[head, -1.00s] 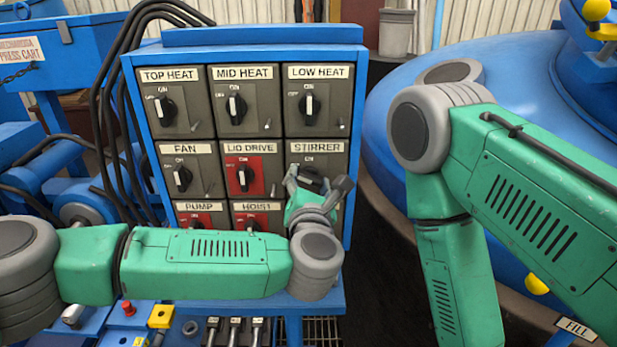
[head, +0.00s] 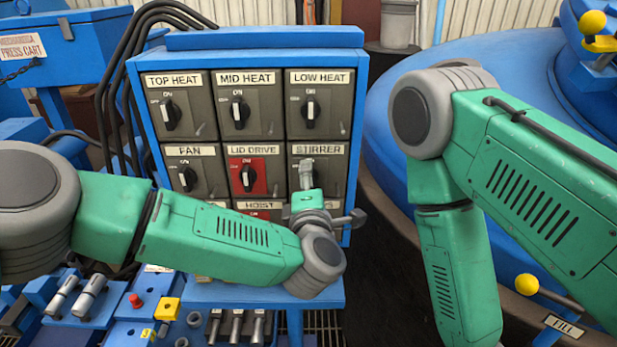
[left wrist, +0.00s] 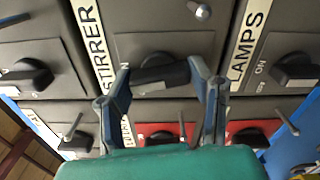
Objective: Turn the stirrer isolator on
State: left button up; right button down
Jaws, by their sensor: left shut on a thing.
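The grey stirrer switch box (left wrist: 165,25) sits in the right column of the switch panel, under the STIRRER label (head: 317,150). Its black knob (left wrist: 160,75) shows in the left wrist view, with its bar across the picture, roughly at right angles to the label. My left gripper (left wrist: 163,84) has one finger on each end of this bar and is shut on it. In the head view my left gripper (head: 307,190) covers the knob, so its pointer is hidden there. My right arm shows at the right, but its gripper is out of view.
Around it are the LOW HEAT switch (head: 311,109) above, the red LID DRIVE switch (head: 247,176) to the left and the LAMPS switch (left wrist: 296,72). A big blue round vessel (head: 520,95) stands right of the panel. A console with levers (head: 237,326) lies below.

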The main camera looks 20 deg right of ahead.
pick_arm(q)
jog(key=shift+s+d+f+m, duration=0.1)
jog(key=shift+s+f+m, duration=0.05)
jog(key=shift+m, duration=0.4)
jog(key=shift+s+d+f+m, duration=0.1)
jog(key=shift+m, duration=0.45)
jog(key=shift+f, duration=0.1)
jog(key=o, duration=1.1)
jog(key=shift+c, duration=0.2)
jog(key=shift+o, duration=0.5)
jog(key=shift+d, duration=0.1)
jog(key=v, duration=1.2)
jog(key=shift+w, duration=0.1)
